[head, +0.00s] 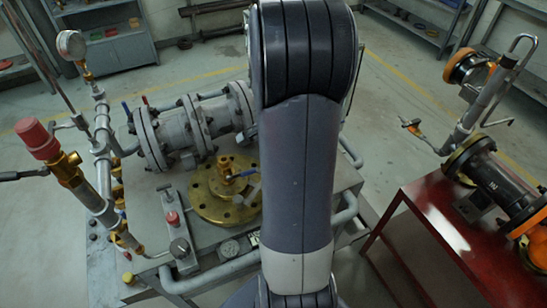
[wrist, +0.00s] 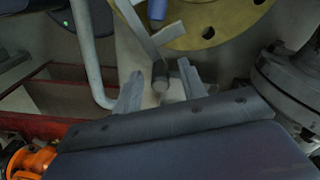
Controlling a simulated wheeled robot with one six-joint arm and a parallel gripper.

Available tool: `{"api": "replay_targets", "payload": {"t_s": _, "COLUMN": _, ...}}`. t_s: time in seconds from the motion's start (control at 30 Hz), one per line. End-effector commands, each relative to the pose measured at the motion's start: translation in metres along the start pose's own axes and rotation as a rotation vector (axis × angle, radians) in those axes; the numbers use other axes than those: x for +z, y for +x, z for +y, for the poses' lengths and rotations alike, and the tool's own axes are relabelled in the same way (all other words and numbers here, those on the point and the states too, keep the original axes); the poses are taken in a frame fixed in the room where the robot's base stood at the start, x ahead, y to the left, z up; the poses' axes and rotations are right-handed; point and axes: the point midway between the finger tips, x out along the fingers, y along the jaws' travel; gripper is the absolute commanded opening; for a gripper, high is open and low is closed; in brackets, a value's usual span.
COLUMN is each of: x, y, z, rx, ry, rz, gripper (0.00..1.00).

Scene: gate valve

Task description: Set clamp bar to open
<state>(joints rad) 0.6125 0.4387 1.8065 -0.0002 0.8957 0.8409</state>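A grey bar, which I take to be the clamp bar, shows in the wrist view (wrist: 140,28) beside the brass flange (wrist: 215,22). A short dark peg (wrist: 160,76) shows at its lower end. My gripper (wrist: 160,72) is open, with one finger left and one right of the peg. I cannot tell whether either finger touches it. In the head view, a grey piece (head: 249,196) shows on the brass flange (head: 217,207), next to a blue-handled brass valve (head: 228,172). My own arm hides my gripper there.
A large grey flanged pipe (head: 180,132) lies behind the flange. Pipework with a gauge (head: 71,45) and a red cap (head: 38,139) stands at left. A grey tube rail (wrist: 88,50) runs left of my gripper. A red table (head: 440,230) stands at right.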

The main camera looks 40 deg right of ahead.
Motion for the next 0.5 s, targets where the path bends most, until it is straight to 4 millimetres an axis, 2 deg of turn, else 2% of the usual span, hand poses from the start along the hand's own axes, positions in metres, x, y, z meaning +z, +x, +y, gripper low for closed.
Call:
{"api": "replay_targets", "payload": {"t_s": 0.13, "x": 0.0, "y": -0.003, "z": 0.0, "rx": -0.001, "ry": 0.0, "rz": 0.001, "gripper": 0.4}}
{"api": "replay_targets", "payload": {"t_s": 0.23, "x": -0.001, "y": -0.014, "z": -0.001, "rx": -0.003, "ry": 0.0, "rz": 0.003, "gripper": 0.4}}
{"api": "replay_targets", "payload": {"t_s": 0.5, "x": -0.001, "y": -0.068, "z": -0.001, "rx": -0.005, "ry": 0.0, "rz": 0.005, "gripper": 0.4}}
